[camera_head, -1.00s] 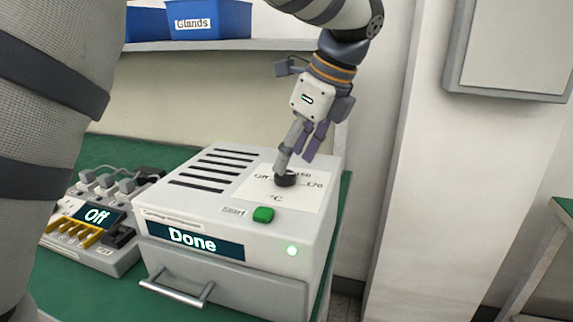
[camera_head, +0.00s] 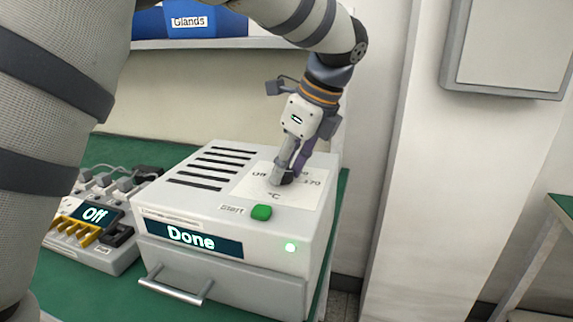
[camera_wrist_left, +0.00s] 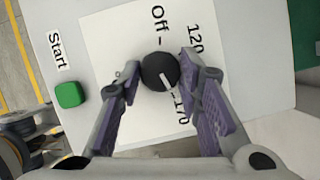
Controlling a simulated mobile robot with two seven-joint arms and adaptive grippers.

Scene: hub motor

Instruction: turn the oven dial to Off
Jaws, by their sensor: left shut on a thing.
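The oven (camera_head: 190,200) is a light grey box with a "Done" display (camera_head: 190,238) and a lit lamp. Its black round dial (camera_wrist_left: 160,70) sits on a white scale plate marked Off, 120 and 170. The dial's white mark points toward 170 in the left wrist view. In the head view, the dial (camera_head: 280,180) is partly hidden by the fingers. My left gripper (camera_head: 288,176) reaches down from above and is shut on the dial, one purple-padded finger on each side; the fingers (camera_wrist_left: 160,76) also show in the left wrist view. My right gripper is out of view.
A green Start button (camera_head: 261,212) is close to the dial. A socket strip with an "Off" display (camera_head: 95,214) stands left of the oven on the green bench. A shelf with blue bins (camera_head: 205,22) is above. The oven's front handle (camera_head: 172,290) sticks out.

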